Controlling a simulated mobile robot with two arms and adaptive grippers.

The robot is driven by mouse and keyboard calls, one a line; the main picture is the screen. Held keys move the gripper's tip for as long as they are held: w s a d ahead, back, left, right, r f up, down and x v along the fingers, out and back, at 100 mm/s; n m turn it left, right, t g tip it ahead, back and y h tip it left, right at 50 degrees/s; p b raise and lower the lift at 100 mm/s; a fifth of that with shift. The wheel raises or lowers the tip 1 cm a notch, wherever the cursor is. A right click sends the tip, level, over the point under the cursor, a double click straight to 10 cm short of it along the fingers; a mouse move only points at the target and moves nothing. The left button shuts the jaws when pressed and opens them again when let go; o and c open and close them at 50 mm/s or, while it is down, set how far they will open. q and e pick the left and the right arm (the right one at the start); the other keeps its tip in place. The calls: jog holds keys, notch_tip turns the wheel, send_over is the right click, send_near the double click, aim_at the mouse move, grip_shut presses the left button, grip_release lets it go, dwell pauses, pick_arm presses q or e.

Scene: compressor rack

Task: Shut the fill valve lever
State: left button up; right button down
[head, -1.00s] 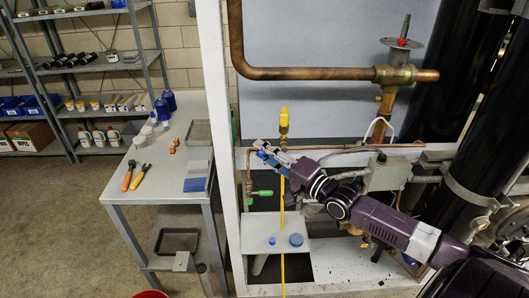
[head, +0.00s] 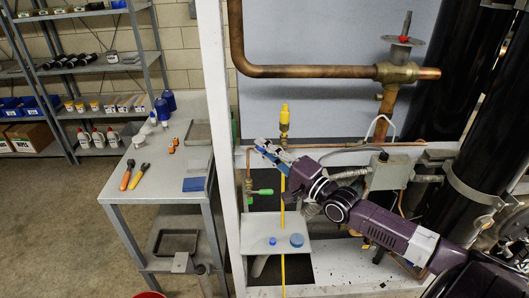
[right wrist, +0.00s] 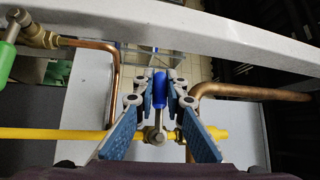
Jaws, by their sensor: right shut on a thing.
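A blue-handled lever (right wrist: 159,90) stands on a valve body on the yellow hose line (right wrist: 45,134) in the right wrist view. My right gripper (right wrist: 161,88) has its fingers on both sides of the blue handle and is shut on it. In the head view my right gripper (head: 266,149) is in front of the yellow hose (head: 283,215), below a yellow fitting (head: 284,118); there its fingers hide the lever. A second valve has a green handle (head: 262,192), also seen at the left in the right wrist view (right wrist: 5,60). My left gripper is not in view.
A white frame post (head: 215,130) stands left of the gripper. Copper pipes (head: 300,73) run above it. A small shelf (head: 262,230) below holds blue caps (head: 296,240). A grey bench (head: 150,188) with tools stands left of the post.

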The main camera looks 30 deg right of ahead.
jog(key=c, duration=2)
grip_release()
jog(key=shift+o, duration=0.2)
jog(key=v, duration=1.2)
jog(key=shift+a, duration=0.1)
